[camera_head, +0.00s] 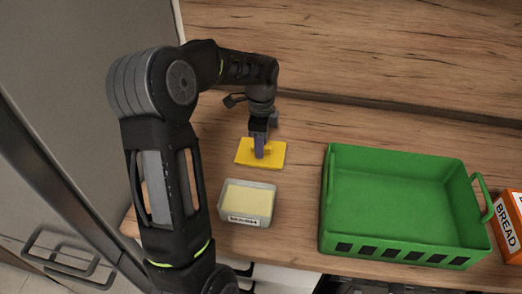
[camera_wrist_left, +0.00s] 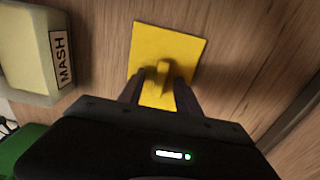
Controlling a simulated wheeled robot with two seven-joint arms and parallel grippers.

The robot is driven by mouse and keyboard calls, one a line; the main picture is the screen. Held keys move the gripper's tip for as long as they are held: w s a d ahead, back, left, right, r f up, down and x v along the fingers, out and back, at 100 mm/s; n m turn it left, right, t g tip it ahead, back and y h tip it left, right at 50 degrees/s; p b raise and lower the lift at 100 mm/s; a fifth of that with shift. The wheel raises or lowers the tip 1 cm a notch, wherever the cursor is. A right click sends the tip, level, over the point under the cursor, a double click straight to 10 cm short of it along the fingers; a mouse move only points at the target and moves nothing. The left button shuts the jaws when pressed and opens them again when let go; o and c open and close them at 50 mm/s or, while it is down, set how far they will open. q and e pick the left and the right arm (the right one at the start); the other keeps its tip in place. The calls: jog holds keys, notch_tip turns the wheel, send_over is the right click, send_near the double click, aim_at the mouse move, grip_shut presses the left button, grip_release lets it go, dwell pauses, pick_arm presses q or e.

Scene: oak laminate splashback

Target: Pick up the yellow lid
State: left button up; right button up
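The yellow lid (camera_head: 245,152) is a flat rectangle with a small raised handle, and it appears to lie on the wooden counter behind the tub labelled MASH. It also shows in the left wrist view (camera_wrist_left: 180,45), with its handle (camera_wrist_left: 163,74) near the middle. My left gripper (camera_head: 262,153) points down over the lid. In the left wrist view its two fingers (camera_wrist_left: 160,80) stand apart, one on each side of the handle, with yellow showing in the gaps. The fingers hide part of the lid. My right gripper is not in view.
The open MASH tub (camera_head: 231,218), with pale contents, stands in front of the lid. A green basket (camera_head: 395,250) stands to the right, and an orange BREAD box (camera_head: 508,228) is at the far right. The counter between lid and basket is clear.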

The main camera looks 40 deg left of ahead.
pick_arm(q)
jog(key=shift+c, duration=0.2)
grip_shut()
dwell(0.4)
